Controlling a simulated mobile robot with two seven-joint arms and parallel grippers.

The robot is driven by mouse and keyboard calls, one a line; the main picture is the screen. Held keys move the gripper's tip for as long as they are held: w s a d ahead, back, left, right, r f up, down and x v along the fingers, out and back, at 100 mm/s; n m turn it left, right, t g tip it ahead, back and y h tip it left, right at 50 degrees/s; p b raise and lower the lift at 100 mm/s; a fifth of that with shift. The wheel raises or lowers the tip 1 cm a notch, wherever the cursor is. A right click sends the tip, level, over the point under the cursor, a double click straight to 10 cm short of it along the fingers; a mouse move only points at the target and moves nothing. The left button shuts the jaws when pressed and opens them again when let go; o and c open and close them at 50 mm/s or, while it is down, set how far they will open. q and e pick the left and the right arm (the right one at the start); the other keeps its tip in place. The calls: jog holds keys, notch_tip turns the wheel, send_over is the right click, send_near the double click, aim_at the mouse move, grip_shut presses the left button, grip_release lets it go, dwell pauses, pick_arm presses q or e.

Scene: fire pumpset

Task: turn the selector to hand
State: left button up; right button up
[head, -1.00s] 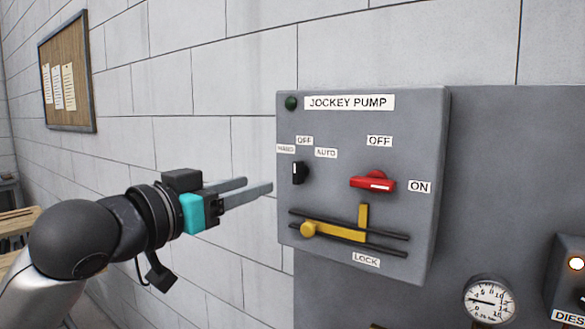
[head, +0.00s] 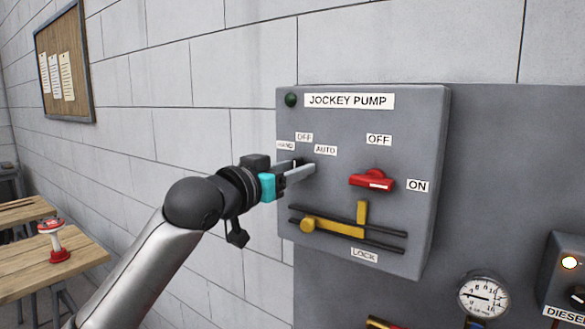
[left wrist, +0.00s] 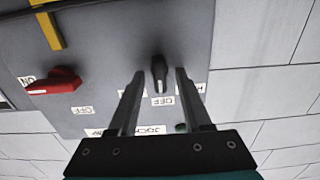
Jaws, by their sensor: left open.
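The black selector knob (left wrist: 159,75) sits on the grey jockey pump panel (head: 420,130), under the HAND, OFF and AUTO labels. In the left wrist view, which shows the panel upside down, the knob lies in line with the OFF label (left wrist: 162,101). My left gripper (head: 305,166) is open in front of the selector. In the left wrist view its fingers (left wrist: 159,73) lie on either side of the knob, with a gap showing on each side. In the head view the fingers mostly hide the knob. My right gripper is in neither view.
A red ON/OFF handle (head: 371,181) is right of the selector. A yellow sliding lever (head: 335,228) on dark rails is below it. A green lamp (head: 291,100) is at the panel's top left. A gauge (head: 484,296) and wooden table (head: 35,268) are lower down.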

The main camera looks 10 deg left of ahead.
pick_arm(q)
grip_shut()
dwell(0.3)
dwell(0.4)
jog(key=n+p, duration=0.5)
jog(key=p, duration=0.1)
jog(key=shift+r+n, duration=0.15)
jog(key=shift+n, duration=0.25)
jog(key=shift+a+f+n+p, duration=0.1)
jog(key=shift+f+n+p, duration=0.1)
jog(key=shift+n+p, duration=1.65)
